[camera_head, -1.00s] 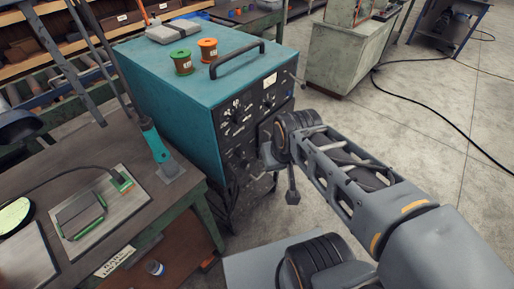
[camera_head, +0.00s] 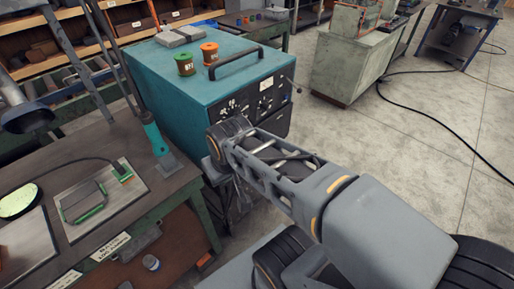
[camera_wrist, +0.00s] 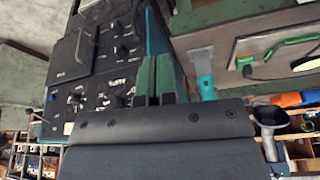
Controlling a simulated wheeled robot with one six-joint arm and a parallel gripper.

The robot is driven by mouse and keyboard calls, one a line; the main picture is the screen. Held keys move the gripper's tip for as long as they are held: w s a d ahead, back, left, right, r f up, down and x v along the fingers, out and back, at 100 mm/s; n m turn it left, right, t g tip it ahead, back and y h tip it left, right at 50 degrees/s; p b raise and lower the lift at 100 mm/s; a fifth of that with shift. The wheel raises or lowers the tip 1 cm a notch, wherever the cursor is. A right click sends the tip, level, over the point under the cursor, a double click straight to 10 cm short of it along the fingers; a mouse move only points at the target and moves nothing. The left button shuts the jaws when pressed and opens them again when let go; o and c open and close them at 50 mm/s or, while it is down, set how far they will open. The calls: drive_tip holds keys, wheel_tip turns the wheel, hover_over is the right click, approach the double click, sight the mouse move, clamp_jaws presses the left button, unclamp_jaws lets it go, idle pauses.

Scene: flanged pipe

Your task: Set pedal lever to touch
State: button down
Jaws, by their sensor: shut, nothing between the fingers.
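The teal welding-type machine (camera_head: 200,85) stands in the middle of the head view. Its dark front panel (camera_head: 262,98) carries white-marked dials and small controls, partly hidden by my arm. The panel (camera_wrist: 115,45) also shows turned on its side in the wrist view, with several black knobs (camera_wrist: 118,102) and small switches. I cannot tell which control is the pedal lever, and its labels are too small to read. My gripper (camera_wrist: 160,98) is shut and empty, at the right of the panel in the wrist view. In the head view it is mostly hidden below my wrist.
A workbench (camera_head: 130,220) with a green frame stands left of the machine, close to my arm. It holds a teal-handled tool (camera_head: 157,142) and a metal plate (camera_head: 105,205). Two spools (camera_head: 185,64) sit on the machine. Floor at the right is open, crossed by a black cable (camera_head: 420,115).

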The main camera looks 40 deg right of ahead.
drive_tip(key=w+d+f+m+y+b, duration=0.1)
drive_tip(key=w+d+f+m+b, duration=0.1)
drive_tip(key=d+m, duration=0.3)
drive_tip(key=w+d+f+m+t+y+b, duration=0.1)
drive_tip(key=w+d+f+m+b, duration=0.2)
drive_tip(key=d, duration=1)
drive_tip(key=w+d+f+m+y+b, duration=0.1)
drive_tip(key=w+d+f+m+b, duration=0.2)
drive_tip(key=w+d+m, duration=0.3)
drive_tip(key=d+m+b, duration=0.1)
drive_tip(key=d, duration=0.3)
drive_tip(key=shift+b, duration=0.3)
drive_tip(key=shift+w+f, duration=0.1)
drive_tip(key=b+x, duration=0.1)
drive_tip(key=x, duration=1.2)
drive_tip(key=shift+w+a+f, duration=0.25)
drive_tip(key=shift+w, duration=0.15)
drive_tip(key=shift+f+b, duration=0.15)
drive_tip(key=shift+b, duration=0.15)
